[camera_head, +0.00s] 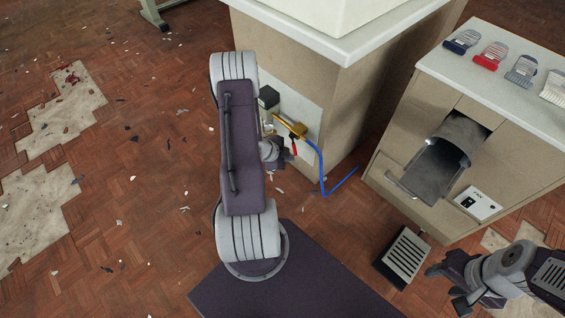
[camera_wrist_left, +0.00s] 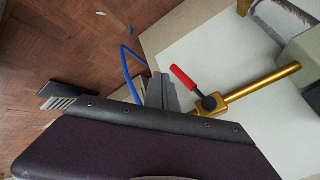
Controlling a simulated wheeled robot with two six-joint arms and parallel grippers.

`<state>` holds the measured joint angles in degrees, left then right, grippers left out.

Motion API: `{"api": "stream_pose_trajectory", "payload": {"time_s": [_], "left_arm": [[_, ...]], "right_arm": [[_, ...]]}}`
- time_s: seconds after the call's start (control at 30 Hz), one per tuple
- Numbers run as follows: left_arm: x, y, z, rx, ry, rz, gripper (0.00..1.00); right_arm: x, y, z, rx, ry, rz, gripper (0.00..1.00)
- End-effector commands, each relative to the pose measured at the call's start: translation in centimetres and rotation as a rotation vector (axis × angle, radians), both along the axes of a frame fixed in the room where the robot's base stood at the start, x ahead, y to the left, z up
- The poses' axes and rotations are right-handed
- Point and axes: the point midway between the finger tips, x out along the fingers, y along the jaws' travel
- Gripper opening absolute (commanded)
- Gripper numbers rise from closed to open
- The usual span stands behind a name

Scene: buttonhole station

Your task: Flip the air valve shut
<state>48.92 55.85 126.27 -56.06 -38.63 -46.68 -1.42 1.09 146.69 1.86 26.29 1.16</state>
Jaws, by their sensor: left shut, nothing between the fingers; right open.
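The air valve is a brass fitting (camera_head: 291,126) on a brass pipe (camera_wrist_left: 258,84) at the side of the beige cabinet. Its red lever (camera_wrist_left: 183,77) stands out at a steep angle across the pipe line in the left wrist view. The lever also shows small in the head view (camera_head: 292,138). My left gripper (camera_head: 290,156) is shut and empty, close to the lever. In the left wrist view its grey fingers (camera_wrist_left: 161,91) appear just left of the lever; I cannot tell whether they touch. My right gripper (camera_head: 447,284) is open and empty at the lower right, far from the valve.
A blue hose (camera_head: 322,172) runs from the valve down to the floor. The cabinet (camera_head: 362,92) stands close behind the valve. A second cabinet (camera_head: 424,118) with clips on top stands right, with a black pedal (camera_head: 403,257) before it. Debris lies on the open floor left.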

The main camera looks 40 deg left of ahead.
Motion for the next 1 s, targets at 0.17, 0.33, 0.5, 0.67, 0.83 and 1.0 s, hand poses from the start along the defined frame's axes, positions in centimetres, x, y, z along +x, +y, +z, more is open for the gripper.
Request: {"api": "stream_pose_trajectory", "payload": {"time_s": [0.17, 0.33, 0.5, 0.67, 0.83, 1.0], "left_arm": [[2.0, 1.1, -0.3, 0.003, -0.003, -0.001, 0.00], [2.5, 1.4, -0.2, 0.002, 0.000, 0.001, 0.00], [2.5, 1.4, -0.2, 0.002, 0.000, 0.001, 0.00], [2.4, 1.7, 0.1, 0.000, 0.002, 0.001, 0.00], [2.5, 2.5, -0.3, 0.000, 0.001, 0.001, 0.00], [2.6, 2.7, -0.8, 0.002, -0.001, 0.001, 0.00]], "right_arm": [[0.0, 0.0, -0.9, 0.000, 0.000, 0.000, 0.48], [0.0, 0.0, -0.9, 0.000, 0.000, 0.000, 0.48], [0.0, 0.0, -0.9, 0.000, 0.000, 0.000, 0.48], [0.0, 0.0, 0.4, 0.000, 0.000, 0.000, 0.48], [0.0, 0.0, 2.4, 0.000, -0.001, 0.000, 0.48], [0.0, 0.0, 2.2, 0.000, 0.000, 0.000, 0.48]]}}
